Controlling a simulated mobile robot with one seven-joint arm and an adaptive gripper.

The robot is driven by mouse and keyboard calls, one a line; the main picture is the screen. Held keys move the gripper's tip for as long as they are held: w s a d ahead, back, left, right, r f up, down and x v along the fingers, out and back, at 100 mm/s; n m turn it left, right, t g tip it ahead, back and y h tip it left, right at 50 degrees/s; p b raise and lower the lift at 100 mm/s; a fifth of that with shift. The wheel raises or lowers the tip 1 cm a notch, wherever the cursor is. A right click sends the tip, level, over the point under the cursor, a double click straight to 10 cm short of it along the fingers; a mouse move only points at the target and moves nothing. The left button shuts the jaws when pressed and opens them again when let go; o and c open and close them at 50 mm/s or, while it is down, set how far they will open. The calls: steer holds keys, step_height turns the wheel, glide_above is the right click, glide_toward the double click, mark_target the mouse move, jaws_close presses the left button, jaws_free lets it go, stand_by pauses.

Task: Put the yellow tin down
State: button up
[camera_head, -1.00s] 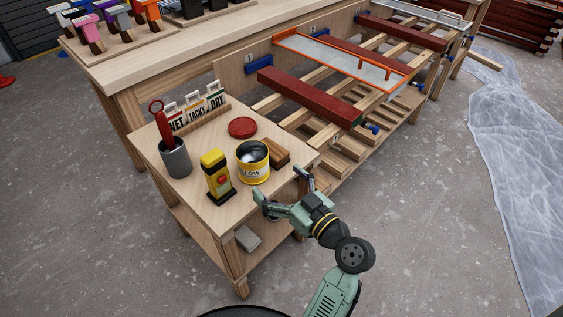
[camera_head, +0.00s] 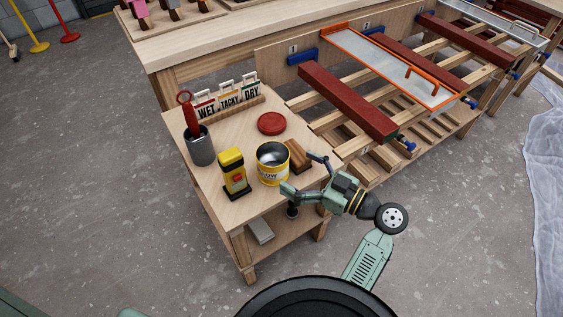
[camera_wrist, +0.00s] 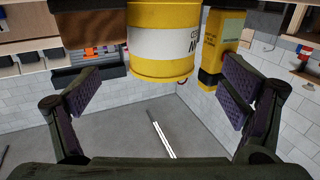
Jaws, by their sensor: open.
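The yellow tin (camera_head: 273,165) stands upright and open-topped on the small wooden side table (camera_head: 217,203), with a white label band. My gripper (camera_head: 302,174) is open and empty, just to the right of the tin at the table's front right edge. In the wrist view, the yellow tin (camera_wrist: 163,42) appears beyond the spread fingers (camera_wrist: 160,100), near the top middle, and is not gripped. Whether a finger touches the tin cannot be told.
Close to the tin are a yellow-and-black device (camera_head: 234,174), a brown wooden block (camera_head: 298,155) and a red lid (camera_head: 271,123). A grey cup (camera_head: 200,147) and the WET, TACKY, DRY signs (camera_head: 229,101) stand behind. A rack with red battens (camera_head: 346,102) is at right.

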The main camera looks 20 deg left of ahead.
mark_target(260, 151)
steer(key=p+x, duration=0.2)
steer(key=x, duration=0.5)
steer(key=shift+s+a+p, duration=0.1)
steer(key=shift+s+p, duration=0.05)
steer(key=shift+p, duration=0.25)
steer(key=shift+a, duration=0.25)
steer(key=c, duration=1.8)
steer(key=shift+c, duration=0.2)
steer(key=shift+r, duration=0.1)
step_height(260, 151, up, 28)
steer(key=b, duration=0.2)
